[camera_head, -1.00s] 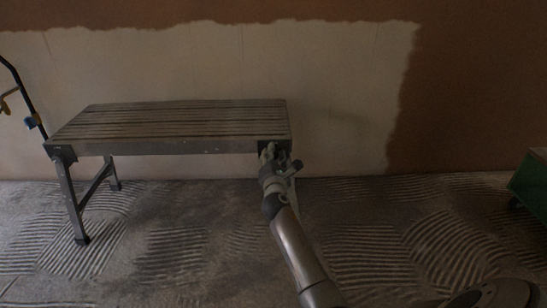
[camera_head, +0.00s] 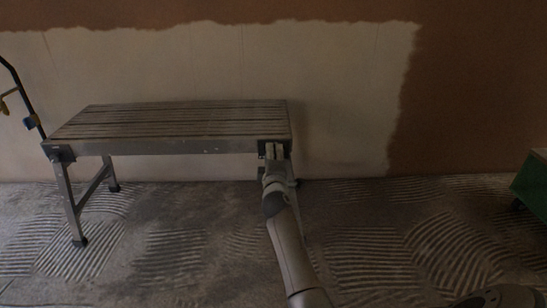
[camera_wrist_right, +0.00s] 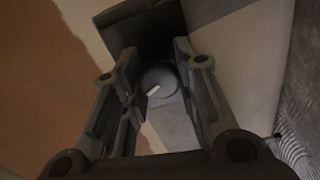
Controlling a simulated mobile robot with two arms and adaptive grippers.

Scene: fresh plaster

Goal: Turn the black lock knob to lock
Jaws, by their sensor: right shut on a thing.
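The black lock knob (camera_wrist_right: 160,82) is a round dark knob with a short light mark, seen in the right wrist view between the two fingers. It sits at the right leg hinge of a grey folding work platform (camera_head: 190,147) in the head view. My right gripper (camera_head: 275,150) is at that hinge, below the platform's right end; in the right wrist view its fingers (camera_wrist_right: 158,75) stand on both sides of the knob and are shut on it. In the head view the knob is hidden behind the gripper.
The platform's left leg (camera_head: 72,200) stands on the ridged floor (camera_head: 180,250). A plastered wall (camera_head: 340,90) is close behind.

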